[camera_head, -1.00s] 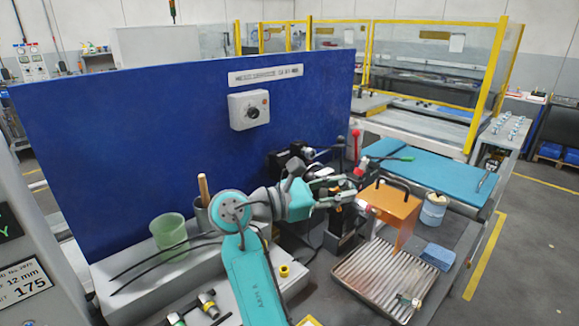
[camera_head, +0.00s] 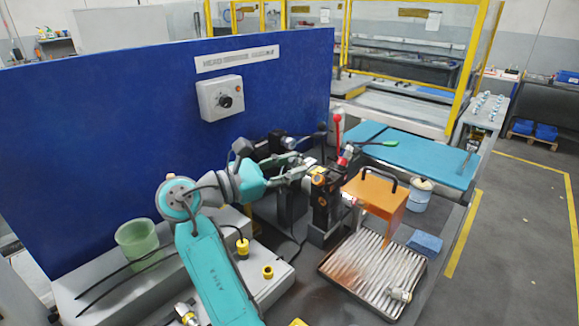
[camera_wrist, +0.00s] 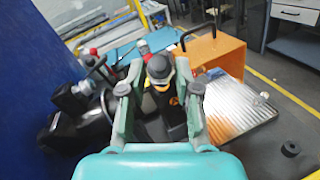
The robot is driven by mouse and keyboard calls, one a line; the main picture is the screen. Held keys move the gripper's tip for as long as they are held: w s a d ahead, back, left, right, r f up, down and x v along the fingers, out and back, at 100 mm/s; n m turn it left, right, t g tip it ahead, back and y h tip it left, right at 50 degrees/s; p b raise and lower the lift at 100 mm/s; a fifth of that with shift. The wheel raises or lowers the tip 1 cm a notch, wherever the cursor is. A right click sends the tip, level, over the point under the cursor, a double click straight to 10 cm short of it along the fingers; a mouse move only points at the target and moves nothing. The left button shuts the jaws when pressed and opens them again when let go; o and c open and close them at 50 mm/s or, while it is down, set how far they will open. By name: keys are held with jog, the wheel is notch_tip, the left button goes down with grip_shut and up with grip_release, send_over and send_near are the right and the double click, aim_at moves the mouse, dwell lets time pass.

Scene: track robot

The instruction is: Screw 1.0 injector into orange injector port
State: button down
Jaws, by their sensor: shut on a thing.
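My gripper (camera_head: 306,172) is at the black fixture (camera_head: 325,205) in the middle of the bench. In the wrist view, my gripper (camera_wrist: 159,90) has its two fingers on either side of a dark, round-topped part (camera_wrist: 158,68), which looks like the injector, and is shut on it. A little orange (camera_wrist: 173,101) shows just below that part; it may be the orange injector port. The part's lower end is hidden, so I cannot tell whether it is seated or how far. The 1.0 marking cannot be read.
An orange box-like block with a black handle (camera_head: 376,197) stands right of the fixture, behind a ribbed metal tray (camera_head: 372,262). A red-knobbed lever (camera_head: 338,125) rises behind. A blue panel (camera_head: 120,110) bounds the left. A green cup (camera_head: 138,240) and yellow fittings (camera_head: 243,248) are nearby.

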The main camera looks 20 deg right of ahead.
jog(key=shift+w+d+f, duration=0.35)
jog(key=shift+d+f, duration=0.2)
jog(key=shift+f, duration=0.15)
jog(key=shift+w+d+f, duration=0.4)
jog(key=shift+d+f, duration=0.2)
jog(key=shift+f, duration=0.05)
jog(key=shift+w+d+f, duration=0.35)
jog(key=shift+d+f, duration=0.2)
jog(key=shift+f, duration=0.15)
jog(key=shift+w+d+f, duration=0.4)
jog(key=shift+d+f, duration=0.25)
jog(key=shift+f, duration=0.05)
dwell(0.6)
jog(key=c, duration=0.7)
grip_release()
jog(key=shift+c, duration=0.2)
jog(key=v, duration=1.2)
